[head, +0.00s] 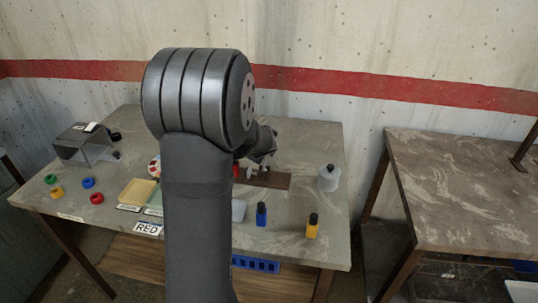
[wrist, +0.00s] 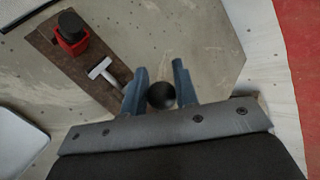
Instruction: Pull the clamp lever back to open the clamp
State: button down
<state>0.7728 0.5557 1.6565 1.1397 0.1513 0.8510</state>
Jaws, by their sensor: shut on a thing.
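The clamp lever's black ball knob (wrist: 161,95) sits between the two blue-grey fingers of my gripper (wrist: 159,78), which is shut on it. A pale metal T-shaped part (wrist: 103,70) lies beside the left finger, on a brown board (wrist: 52,47). In the head view the board (head: 278,182) is on the table, partly hidden behind my arm; my gripper is mostly hidden there too.
A red block with a black knob (wrist: 72,33) stands on the board. A white bottle (head: 329,179), blue bottle (head: 262,215) and yellow bottle (head: 312,226) stand to the right. A second table (head: 465,180) stands right.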

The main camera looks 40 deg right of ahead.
jog(key=s+a+m+g+h, duration=0.45)
jog(key=s+a+h, duration=0.35)
jog(key=s+h, duration=0.25)
jog(key=x, duration=1)
jog(key=shift+t, duration=0.45)
jog(key=shift+w+a+r, duration=0.2)
jog(key=shift+w+a, duration=0.15)
jog(key=shift+w, duration=0.25)
jog(key=shift+w+a+r, duration=0.25)
jog(key=shift+w+a, duration=0.1)
jog(key=shift+w, duration=0.2)
jog(key=shift+w+a+r, duration=0.2)
jog(key=shift+w+a, duration=0.15)
jog(key=shift+w, duration=0.25)
jog(key=shift+w+a+r, duration=0.2)
jog(key=shift+w+a, duration=0.45)
jog(key=shift+w, duration=0.25)
